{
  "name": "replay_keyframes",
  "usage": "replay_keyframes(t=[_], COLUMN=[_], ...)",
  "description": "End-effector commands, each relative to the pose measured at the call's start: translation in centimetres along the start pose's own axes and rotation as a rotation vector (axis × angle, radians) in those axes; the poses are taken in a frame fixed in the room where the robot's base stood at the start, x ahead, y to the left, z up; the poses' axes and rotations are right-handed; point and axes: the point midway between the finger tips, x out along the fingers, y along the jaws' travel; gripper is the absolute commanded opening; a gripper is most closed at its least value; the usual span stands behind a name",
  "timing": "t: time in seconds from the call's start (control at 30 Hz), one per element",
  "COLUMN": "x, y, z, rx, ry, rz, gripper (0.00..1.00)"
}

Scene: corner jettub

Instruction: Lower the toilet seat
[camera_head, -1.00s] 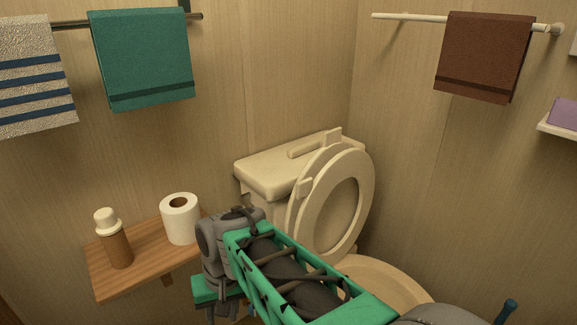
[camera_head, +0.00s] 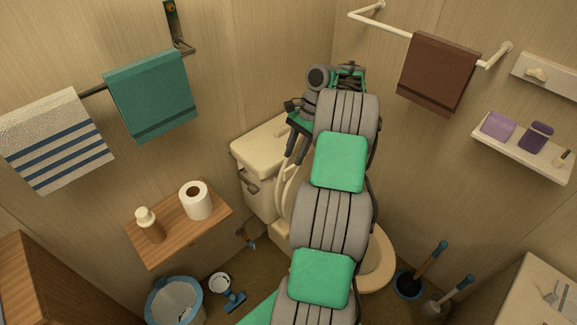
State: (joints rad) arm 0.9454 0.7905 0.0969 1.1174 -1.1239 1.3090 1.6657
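The toilet stands in the corner, with its cream tank (camera_head: 256,160) against the wall. The raised seat (camera_head: 284,190) leans up by the tank; only its left edge shows, as my arm covers most of it. The bowl rim (camera_head: 382,262) shows to the right of my arm. My gripper (camera_head: 289,158) points down at the top left of the raised seat, in front of the tank. I cannot tell whether it touches the seat, or how far apart its fingers are.
A wooden shelf (camera_head: 165,243) with a paper roll (camera_head: 196,200) and a bottle (camera_head: 149,224) is at left. A bin (camera_head: 174,301) is below it. A plunger (camera_head: 410,284) and a brush (camera_head: 432,308) stand right of the bowl. Towel bars are on both walls.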

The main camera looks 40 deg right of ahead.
Motion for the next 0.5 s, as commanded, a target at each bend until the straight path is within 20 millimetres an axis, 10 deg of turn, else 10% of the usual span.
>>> replay_keyframes(t=[0.2, 0.5], x=[4.8, 6.1], y=[0.0, 0.0], z=[-0.3, 0.0], rx=[-0.001, -0.002], ry=[0.001, 0.001], rz=[0.000, 0.000], gripper=[0.33, 0.33])
